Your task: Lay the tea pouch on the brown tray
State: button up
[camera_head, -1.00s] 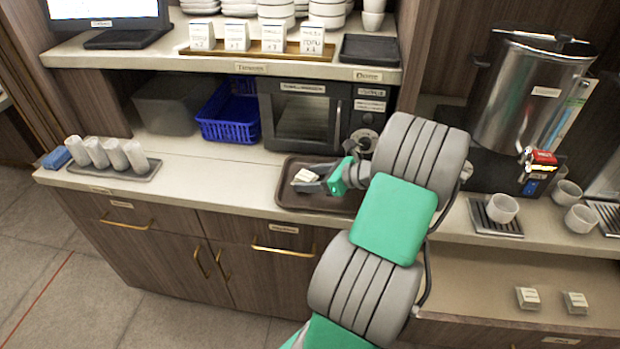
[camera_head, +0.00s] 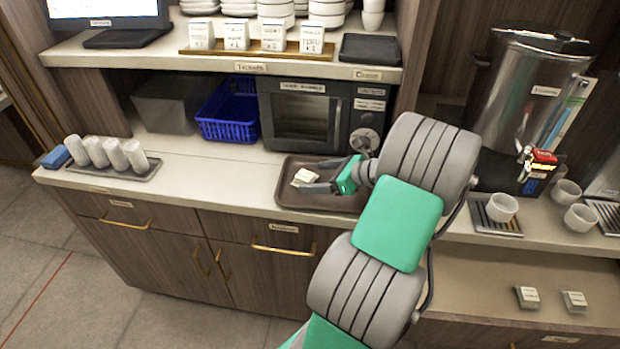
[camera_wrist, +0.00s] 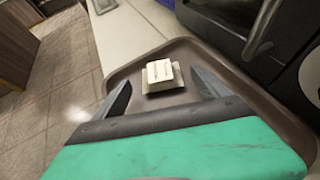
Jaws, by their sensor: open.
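The tea pouch (camera_head: 304,177) is a small pale packet lying on the brown tray (camera_head: 290,203), toward its left side. It also shows in the wrist view (camera_wrist: 161,74), flat on the tray (camera_wrist: 190,44) between and beyond my fingertips. My gripper (camera_head: 313,176) is open just to the right of the pouch, low over the tray. In the wrist view my gripper's two grey fingers (camera_wrist: 166,85) are spread apart, with clear gaps between them and the pouch. My arm covers the right part of the tray in the head view.
A microwave (camera_head: 305,115) stands directly behind the tray, with a blue basket (camera_head: 228,118) to its left. A grey holder with several cups (camera_head: 115,154) is at the left of the counter. Two more small packets (camera_head: 527,297) lie on the lower right shelf.

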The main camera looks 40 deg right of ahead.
jog(key=v, duration=0.9)
jog(key=shift+s, duration=0.1)
jog(key=w+a+n+g, duration=0.1)
jog(key=w+a+n, duration=0.1)
jog(key=w+a+n+g, duration=0.1)
jog(key=w+a+n, duration=0.1)
jog(key=a, duration=0.1)
jog(key=w+a+n, duration=0.2)
jog(key=shift+w+a+f+g+y, duration=0.1)
jog(key=shift+a+f+g+y, duration=0.1)
jog(key=shift+g+y, duration=0.15)
jog(key=w+a+n+g, duration=0.3)
jog(key=a+n, duration=0.5)
jog(key=a, duration=0.3)
jog(key=s+a+n+g+h, duration=0.1)
jog(key=s+a+n, duration=0.3)
jog(key=a+n, duration=0.4)
jog(key=s+a+n+g+h, duration=0.1)
jog(key=s+a+n+h, duration=0.2)
jog(key=a+n, duration=0.6)
jog(key=shift+s+r+n, duration=0.4)
jog(key=shift+s+n, duration=0.5)
jog(key=shift+s, duration=0.3)
jog(key=shift+g, duration=0.25)
